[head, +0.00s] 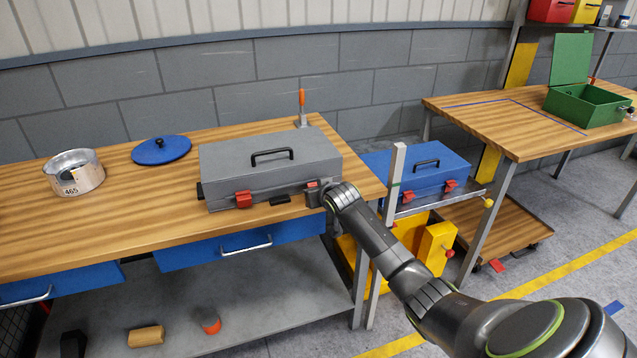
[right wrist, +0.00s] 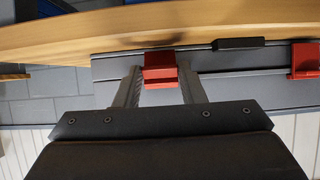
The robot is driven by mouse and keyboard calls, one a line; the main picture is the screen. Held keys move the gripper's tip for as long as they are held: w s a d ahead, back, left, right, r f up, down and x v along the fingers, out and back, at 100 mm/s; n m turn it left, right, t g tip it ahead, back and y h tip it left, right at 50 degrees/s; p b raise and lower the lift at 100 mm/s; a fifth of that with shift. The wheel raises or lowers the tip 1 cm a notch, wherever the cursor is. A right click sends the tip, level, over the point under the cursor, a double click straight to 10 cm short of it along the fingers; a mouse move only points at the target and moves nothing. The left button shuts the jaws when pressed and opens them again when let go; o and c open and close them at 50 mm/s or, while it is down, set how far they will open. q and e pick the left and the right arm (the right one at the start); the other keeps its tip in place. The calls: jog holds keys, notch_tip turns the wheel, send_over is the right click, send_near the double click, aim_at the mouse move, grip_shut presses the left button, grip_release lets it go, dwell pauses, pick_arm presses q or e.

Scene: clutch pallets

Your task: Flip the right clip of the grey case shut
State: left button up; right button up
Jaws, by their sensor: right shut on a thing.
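The grey case (head: 262,158) lies closed on the wooden workbench, its black handle on the lid. Its left clip (head: 243,199) is red and sits on the front face. The right clip (head: 312,184) shows only in part behind my right gripper (head: 318,195), which is at the case's front right corner. In the right wrist view, which is upside down, the right clip (right wrist: 160,65) sits between the two fingers of my right gripper (right wrist: 160,82), shut on it. The left clip (right wrist: 305,60) is at that view's right edge. I cannot tell how far the right clip is turned. My left gripper is out of view.
A metal pot (head: 88,183) and a blue lid (head: 161,151) stand left on the workbench (head: 130,225). An orange-handled tool (head: 301,100) stands behind the case. A blue case (head: 415,170) is lower to the right. A green box (head: 585,105) stands on another table.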

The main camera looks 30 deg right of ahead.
aim_at(314, 185)
jog(key=r+g+p, duration=0.1)
jog(key=p, duration=0.1)
jog(key=w+r+g+p, duration=0.1)
jog(key=p, duration=0.1)
jog(key=shift+d+y, duration=0.1)
jog(key=shift+y, duration=0.3)
jog(key=shift+w+g+p, duration=0.25)
jog(key=shift+g+p, duration=0.45)
jog(key=shift+g, duration=0.1)
jog(key=shift+w+d+g+y, duration=0.1)
jog(key=shift+w+g+y, duration=0.2)
jog(key=shift+g, duration=0.2)
jog(key=shift+w+d+r+g, duration=0.1)
jog(key=shift+w+r+g, duration=0.15)
jog(key=shift+g, duration=0.55)
jog(key=o, duration=1)
jog(key=shift+w, duration=0.1)
